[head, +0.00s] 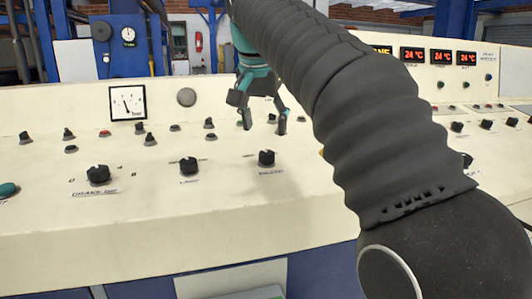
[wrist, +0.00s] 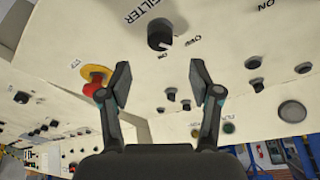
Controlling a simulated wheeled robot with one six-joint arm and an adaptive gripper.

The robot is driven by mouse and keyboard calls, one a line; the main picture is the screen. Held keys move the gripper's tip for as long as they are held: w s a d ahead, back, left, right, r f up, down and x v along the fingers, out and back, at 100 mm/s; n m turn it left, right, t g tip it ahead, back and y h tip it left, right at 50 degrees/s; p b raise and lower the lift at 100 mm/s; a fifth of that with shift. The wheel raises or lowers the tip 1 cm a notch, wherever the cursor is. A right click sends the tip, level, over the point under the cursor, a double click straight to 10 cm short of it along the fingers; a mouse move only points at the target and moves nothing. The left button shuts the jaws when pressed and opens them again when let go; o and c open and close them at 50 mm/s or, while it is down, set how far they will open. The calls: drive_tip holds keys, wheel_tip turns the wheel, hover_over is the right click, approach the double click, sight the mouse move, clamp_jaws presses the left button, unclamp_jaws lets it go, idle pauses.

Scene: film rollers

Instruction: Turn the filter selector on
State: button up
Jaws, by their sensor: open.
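The filter selector is a black rotary knob (head: 267,158) on the cream console, with a small label below it in the head view. In the wrist view the same knob (wrist: 160,35) sits at top centre, beside the printed word FILTER. A pale mark shows on its lower edge; the small position labels around it are hard to read. My gripper (head: 264,125) is open and empty, above and apart from the knob. In the wrist view its two dark fingers (wrist: 160,84) are spread wide, with the knob beyond their tips and nothing between them.
A red button on a yellow base (wrist: 96,80) stands left of the fingers in the wrist view. Two similar knobs (head: 98,174) (head: 189,164) and several small switches dot the console. A square gauge (head: 128,103) stands behind. My arm hides the console's right middle.

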sight(267, 152)
drive_tip(key=b+x, duration=0.1)
drive_tip(key=x, duration=0.6)
drive_tip(key=shift+f, duration=0.25)
drive_tip(key=c, duration=1.1)
drive_tip(key=shift+c, duration=0.2)
